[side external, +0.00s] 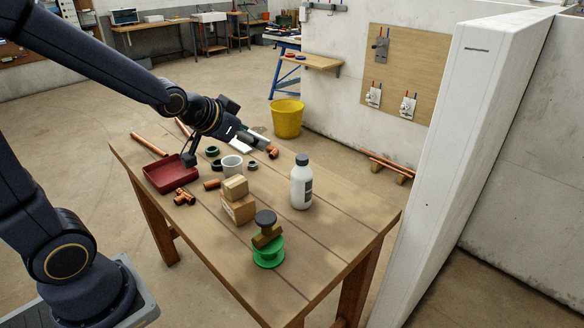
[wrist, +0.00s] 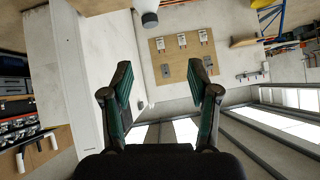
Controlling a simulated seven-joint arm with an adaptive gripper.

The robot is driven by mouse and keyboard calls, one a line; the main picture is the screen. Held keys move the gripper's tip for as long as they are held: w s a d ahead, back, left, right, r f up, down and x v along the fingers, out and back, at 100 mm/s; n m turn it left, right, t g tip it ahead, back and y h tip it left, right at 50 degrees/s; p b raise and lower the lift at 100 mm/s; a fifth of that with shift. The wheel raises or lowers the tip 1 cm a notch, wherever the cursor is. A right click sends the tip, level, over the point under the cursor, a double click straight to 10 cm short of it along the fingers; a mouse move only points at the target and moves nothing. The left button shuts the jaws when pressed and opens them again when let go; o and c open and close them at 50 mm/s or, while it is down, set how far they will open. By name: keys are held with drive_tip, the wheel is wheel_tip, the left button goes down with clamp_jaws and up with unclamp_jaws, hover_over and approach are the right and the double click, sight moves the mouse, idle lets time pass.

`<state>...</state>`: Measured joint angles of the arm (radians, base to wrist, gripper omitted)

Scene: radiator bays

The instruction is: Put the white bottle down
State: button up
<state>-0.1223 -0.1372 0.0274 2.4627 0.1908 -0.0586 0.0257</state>
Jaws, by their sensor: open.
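The white bottle (side external: 301,187) with a dark cap stands upright on the wooden table (side external: 335,235), right of the middle. In the wrist view, a dark cap and a bit of white body, likely the same bottle (wrist: 150,18), show at the top edge, cut off by the frame. My gripper (side external: 226,152) is over the far left part of the table, apart from the bottle. In the wrist view its two fingers (wrist: 161,92) are spread wide with nothing between them.
A green spool (side external: 269,252) with a dark-topped fitting stands at the front. The table's right side is clear. A white wall panel (side external: 450,150) stands to the right.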

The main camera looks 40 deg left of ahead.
drive_tip(key=s+d+r+g, duration=0.2)
drive_tip(key=s, duration=0.7)
drive_tip(key=s+d+r+g+h, duration=0.1)
drive_tip(key=s+d+g, duration=0.1)
drive_tip(key=s, duration=0.7)
drive_tip(key=shift+d+r+n, duration=0.4)
drive_tip(key=shift+d, duration=0.4)
